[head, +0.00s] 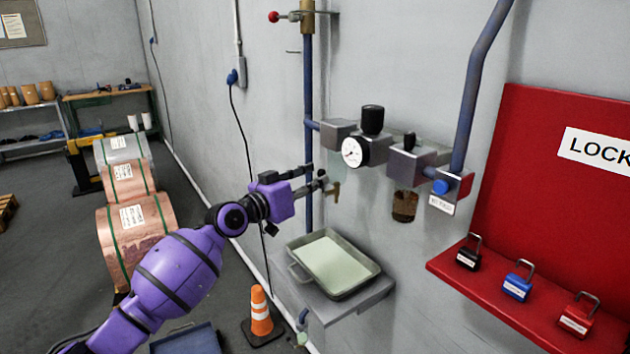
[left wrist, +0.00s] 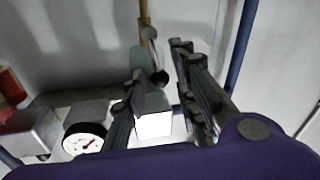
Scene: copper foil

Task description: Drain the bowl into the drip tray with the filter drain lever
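The drip tray (head: 297,273) sits below on a wall shelf, with a pale green inside. My right gripper is not in view.
The gauge (head: 353,152) and regulator knob (head: 372,119) are right of the gripper. A blue pipe (head: 309,100) runs down the wall behind it. A red lockout board (head: 560,190) with padlocks is at right. An orange cone (head: 260,310) and copper rolls (head: 135,240) stand on the floor.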

